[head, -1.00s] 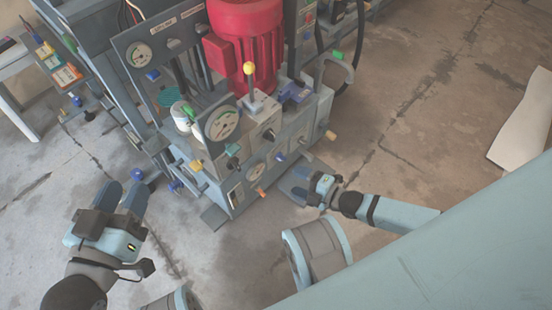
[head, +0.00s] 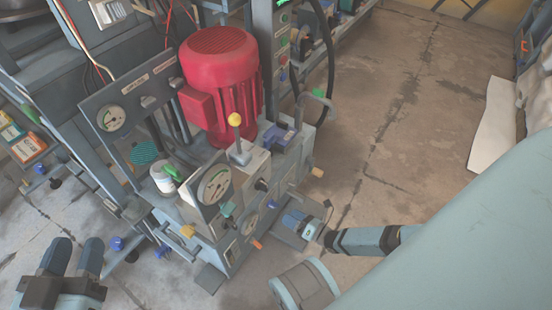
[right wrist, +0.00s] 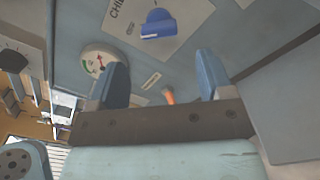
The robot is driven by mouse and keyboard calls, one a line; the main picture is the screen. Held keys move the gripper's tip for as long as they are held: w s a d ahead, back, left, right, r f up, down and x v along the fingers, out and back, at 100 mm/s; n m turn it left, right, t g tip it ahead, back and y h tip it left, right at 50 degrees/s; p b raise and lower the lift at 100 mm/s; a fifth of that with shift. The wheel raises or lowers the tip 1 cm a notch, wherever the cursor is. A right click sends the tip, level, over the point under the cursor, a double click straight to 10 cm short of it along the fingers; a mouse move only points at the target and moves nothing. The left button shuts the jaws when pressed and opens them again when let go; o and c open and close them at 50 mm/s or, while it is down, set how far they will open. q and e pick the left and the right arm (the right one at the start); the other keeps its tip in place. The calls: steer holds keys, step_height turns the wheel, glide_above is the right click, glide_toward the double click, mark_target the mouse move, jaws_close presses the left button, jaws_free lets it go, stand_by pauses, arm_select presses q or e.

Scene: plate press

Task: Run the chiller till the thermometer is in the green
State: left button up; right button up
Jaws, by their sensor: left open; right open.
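A panel low on the machine's front carries a label that begins "CHIL" (right wrist: 128,12), with a blue knob (right wrist: 158,25) beside it in the right wrist view. Left of the knob is a round white gauge (right wrist: 98,62) with a green part; its needle is too small to read surely. An orange knob (right wrist: 168,96) sits lower on the panel and also shows in the head view (head: 257,243). My right gripper (head: 290,218) is open and empty, close in front of this panel, its fingers (right wrist: 165,78) below the blue knob. My left gripper (head: 76,250) is open and empty at the lower left, away from the machine.
A red motor (head: 222,85) stands on the machine. A yellow-topped lever (head: 236,120) and a larger gauge (head: 214,184) stand in front of it. A green-handled item (head: 318,94) sticks out at the right. The floor (head: 400,120) to the right is clear up to a pale sheet (head: 492,125).

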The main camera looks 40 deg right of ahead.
mark_target(273, 205)
arm_select(q)
steer(key=shift+w+a+r+m+t+h+b, duration=0.2)
steer(key=shift+w+a+m+t+h+b, duration=0.25)
steer(key=shift+m+b, duration=0.5)
arm_select(e)
steer(key=x, duration=0.6)
steer(key=shift+w+a, duration=0.15)
steer(key=shift+w, duration=0.15)
arm_select(q)
steer(key=shift+d, duration=0.1)
arm_select(e)
steer(key=c, duration=0.9)
